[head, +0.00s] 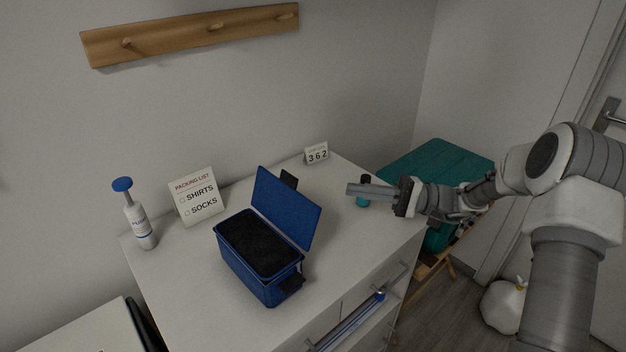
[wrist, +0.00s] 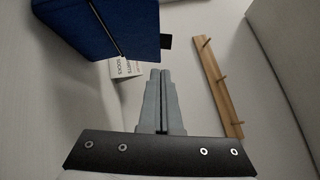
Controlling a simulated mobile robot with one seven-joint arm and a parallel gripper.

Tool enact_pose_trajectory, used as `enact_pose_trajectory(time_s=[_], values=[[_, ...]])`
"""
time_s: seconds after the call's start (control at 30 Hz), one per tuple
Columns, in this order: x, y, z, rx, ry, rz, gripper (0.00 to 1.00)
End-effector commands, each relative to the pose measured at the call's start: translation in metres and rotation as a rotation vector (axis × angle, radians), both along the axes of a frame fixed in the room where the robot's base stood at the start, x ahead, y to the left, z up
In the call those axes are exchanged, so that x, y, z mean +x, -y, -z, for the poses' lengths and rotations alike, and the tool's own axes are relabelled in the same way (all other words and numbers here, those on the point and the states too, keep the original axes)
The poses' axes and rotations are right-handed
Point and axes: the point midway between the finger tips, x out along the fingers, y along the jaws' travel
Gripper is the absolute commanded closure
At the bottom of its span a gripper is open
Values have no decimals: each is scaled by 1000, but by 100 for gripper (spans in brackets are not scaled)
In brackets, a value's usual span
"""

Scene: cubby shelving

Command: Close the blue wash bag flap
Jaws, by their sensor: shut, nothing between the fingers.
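The blue wash bag (head: 258,276) stands on the white dresser, its dark inside showing. Its flap (head: 285,208) is raised and leans back to the right, with a black tab at its top edge. My gripper (head: 350,190) is shut and empty, to the right of the flap and apart from it in the head view. In the wrist view my gripper's fingers (wrist: 159,74) are together, and the blue flap (wrist: 95,25) fills the upper left with its black tab beside it.
The white dresser top (head: 345,245) also holds a pump bottle (head: 140,225), a packing list card (head: 196,198), a small number block (head: 316,154) and a teal bottle (head: 363,195) close by my gripper. A drawer (head: 350,320) is open below. A peg rail (head: 190,33) hangs above.

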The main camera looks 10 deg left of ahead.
Motion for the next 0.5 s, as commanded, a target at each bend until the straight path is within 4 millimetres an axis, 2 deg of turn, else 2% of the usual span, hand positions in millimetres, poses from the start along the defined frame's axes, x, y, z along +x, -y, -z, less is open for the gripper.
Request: enact_pose_trajectory(time_s=[0.1,0.27,0.37,0.5], values=[[10,7,8,68,-2,32,100],[15,8,10,101,1,50,100],[15,0,8,101,1,48,100],[13,-23,2,100,-1,45,100]])
